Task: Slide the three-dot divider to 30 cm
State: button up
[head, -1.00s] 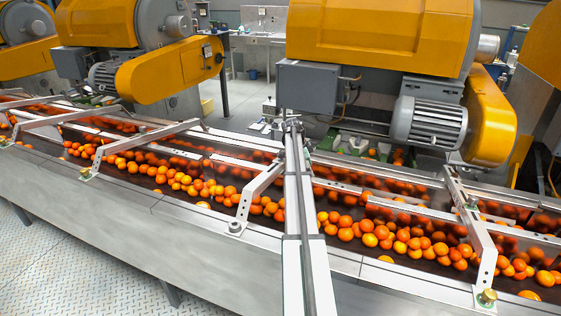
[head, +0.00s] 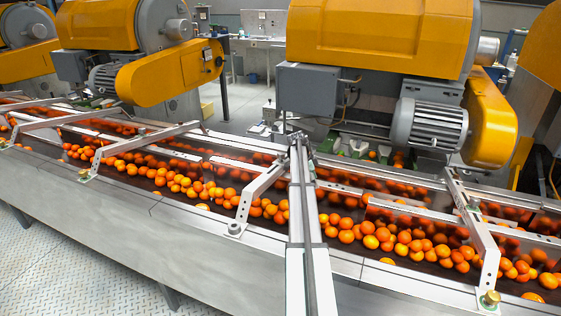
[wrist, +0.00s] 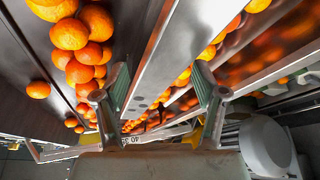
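In the wrist view, my gripper (wrist: 162,88) is open, its two green-padded fingers wide apart. A long metal divider plate (wrist: 182,48) runs between them, with small dark dots near its lower end; I cannot count them surely or tell whether either finger touches it. A scale strip with upside-down numbers, apparently 40 among them, (wrist: 132,140) shows just beyond the gripper base. In the head view, my arm reaches over the conveyor and my gripper (head: 297,138) is at its far end, too small to read. Which divider carries three dots is unclear there.
Oranges (head: 180,182) lie along the conveyor on both sides of my arm. Metal brackets (head: 258,197) and (head: 480,240) cross the belt to the left and right. Yellow extractor machines (head: 380,35) stand behind it. The steel front ledge (head: 120,215) is bare.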

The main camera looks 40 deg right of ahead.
jog(key=c, duration=0.6)
jog(key=shift+a, duration=0.1)
jog(key=shift+s+a+r, duration=0.15)
jog(key=shift+s+a, duration=0.2)
jog(key=shift+a, duration=0.45)
jog(key=shift+s+a+r, duration=0.15)
jog(key=shift+s+a, duration=0.25)
jog(key=shift+a, duration=0.4)
jog(key=shift+s+a+r, duration=0.15)
jog(key=shift+s+a, duration=0.2)
jog(key=shift+a, duration=0.45)
jog(key=o, duration=1.2)
jog(key=shift+w+d+r, duration=0.1)
jog(key=shift+r, duration=0.05)
